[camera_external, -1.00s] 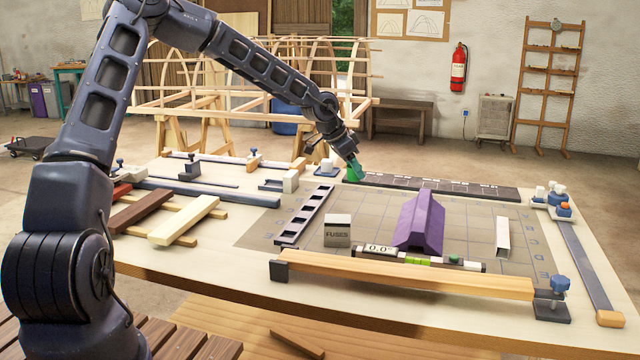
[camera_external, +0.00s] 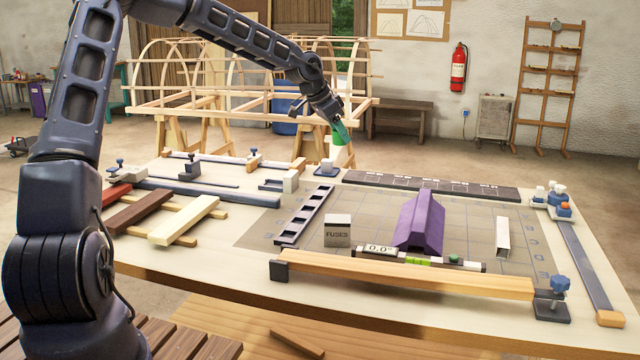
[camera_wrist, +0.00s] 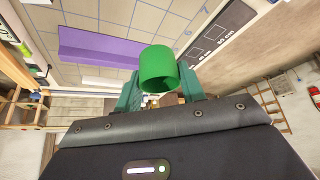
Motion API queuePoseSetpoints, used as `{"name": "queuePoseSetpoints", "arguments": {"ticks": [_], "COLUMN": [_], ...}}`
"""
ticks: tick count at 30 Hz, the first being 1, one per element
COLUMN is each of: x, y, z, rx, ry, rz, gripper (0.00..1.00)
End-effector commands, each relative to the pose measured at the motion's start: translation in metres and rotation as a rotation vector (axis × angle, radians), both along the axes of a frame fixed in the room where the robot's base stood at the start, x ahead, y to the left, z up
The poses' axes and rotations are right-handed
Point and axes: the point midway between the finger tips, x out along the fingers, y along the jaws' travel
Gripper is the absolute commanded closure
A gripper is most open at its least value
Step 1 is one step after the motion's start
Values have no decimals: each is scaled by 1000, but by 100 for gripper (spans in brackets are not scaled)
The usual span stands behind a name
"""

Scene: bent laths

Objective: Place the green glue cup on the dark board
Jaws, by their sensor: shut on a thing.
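The green glue cup (camera_external: 338,139) is in my gripper (camera_external: 338,126), raised above the far edge of the table. In the wrist view the cup (camera_wrist: 158,70) sits between the two teal fingers of my gripper (camera_wrist: 160,88), which are shut on it. The dark board (camera_external: 430,185) is a long flat strip with pale markings along the table's far edge. The cup is above and to the left of the board's left end in the outside view. The board (camera_wrist: 222,42) also shows at the upper right in the wrist view.
A purple ridged block (camera_external: 419,222) stands on the grey gridded mat (camera_external: 375,215). A small box marked FUSES (camera_external: 338,230) stands to its left.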

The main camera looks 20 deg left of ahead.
Motion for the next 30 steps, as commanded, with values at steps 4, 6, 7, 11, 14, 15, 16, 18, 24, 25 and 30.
{"name": "queuePoseSetpoints", "arguments": {"ticks": [4, 6, 7, 11, 14, 15, 16, 18, 24, 25, 30], "x": [2, 1, 1, -2, -6, -8, -9, -13, -26, -28, -43], "y": [47, 68, 76, 113, 142, 153, 161, 180, 233, 241, 284], "z": [4, 6, 6, 10, 12, 12, 13, 15, 19, 19, 23], "rx": [-4, -4, -4, -7, -8, -9, -10, -11, -13, -13, -13], "ry": [2, 1, 1, 2, 2, 3, 3, 2, 2, 2, 1], "rz": [44, 60, 68, 103, 128, 138, 146, 164, 214, 222, 265], "gripper": [81, 81, 81, 81, 81, 81, 81, 81, 81, 81, 81]}}
